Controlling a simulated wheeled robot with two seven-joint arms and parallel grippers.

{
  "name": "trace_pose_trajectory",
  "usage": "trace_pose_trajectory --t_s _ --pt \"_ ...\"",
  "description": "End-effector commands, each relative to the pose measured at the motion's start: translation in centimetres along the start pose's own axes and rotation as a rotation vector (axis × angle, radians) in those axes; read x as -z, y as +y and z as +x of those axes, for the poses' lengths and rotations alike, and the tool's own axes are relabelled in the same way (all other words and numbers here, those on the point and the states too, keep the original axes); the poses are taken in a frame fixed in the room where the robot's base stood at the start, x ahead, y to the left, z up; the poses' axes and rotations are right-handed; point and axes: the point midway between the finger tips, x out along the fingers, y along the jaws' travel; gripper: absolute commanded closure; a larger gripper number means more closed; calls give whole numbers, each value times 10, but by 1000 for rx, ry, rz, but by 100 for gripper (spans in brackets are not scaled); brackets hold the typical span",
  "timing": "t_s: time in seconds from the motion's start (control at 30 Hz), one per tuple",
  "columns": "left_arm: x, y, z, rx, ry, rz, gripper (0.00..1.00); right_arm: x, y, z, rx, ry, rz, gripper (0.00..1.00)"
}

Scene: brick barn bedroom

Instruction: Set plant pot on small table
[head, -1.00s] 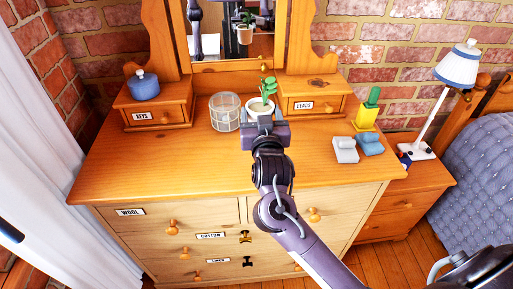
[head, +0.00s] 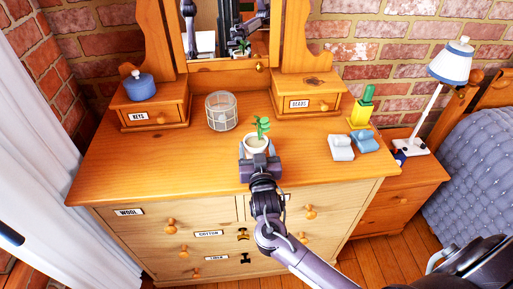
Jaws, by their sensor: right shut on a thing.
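A small white plant pot (head: 256,143) with a green leafy plant is held over the front middle of the wooden dresser top (head: 190,160). My right gripper (head: 257,157) is shut on the pot from the near side and hides its lower part. I cannot tell how far the pot is above the dresser top. A low wooden bedside table (head: 403,183) stands right of the dresser, next to the bed. My left gripper is not in view.
A lamp (head: 436,97) stands on the bedside table, limiting room there. A mirror rises behind. The dresser's front left is clear.

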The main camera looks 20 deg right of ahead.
Motion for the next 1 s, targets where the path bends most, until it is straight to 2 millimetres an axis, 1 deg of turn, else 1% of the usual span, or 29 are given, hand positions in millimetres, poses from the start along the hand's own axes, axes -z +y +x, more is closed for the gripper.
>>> trace_pose_trajectory --t_s 0.03,0.17,0.2,0.33,0.57,0.67,0.77,0.87,1.0 --pt "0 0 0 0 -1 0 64 2 0 0 0 3 1 70" --pt "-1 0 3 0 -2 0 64 -3 0 0 -1 3 1 70" --pt "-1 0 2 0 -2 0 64 -3 0 0 0 0 0 31" --pt "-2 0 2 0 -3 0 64 -2 0 0 0 0 0 14" --pt "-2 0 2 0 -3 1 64 -2 0 0 0 0 0 14" --pt "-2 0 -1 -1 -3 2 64 2 0 0 0 1 0 14" --pt "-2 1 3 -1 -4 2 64 -2 -1 -10 2 -1 1 14" --pt "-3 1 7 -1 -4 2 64 -3 0 -29 2 -4 2 14" --pt "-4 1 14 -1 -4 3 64 -3 0 -61 1 -3 3 14"
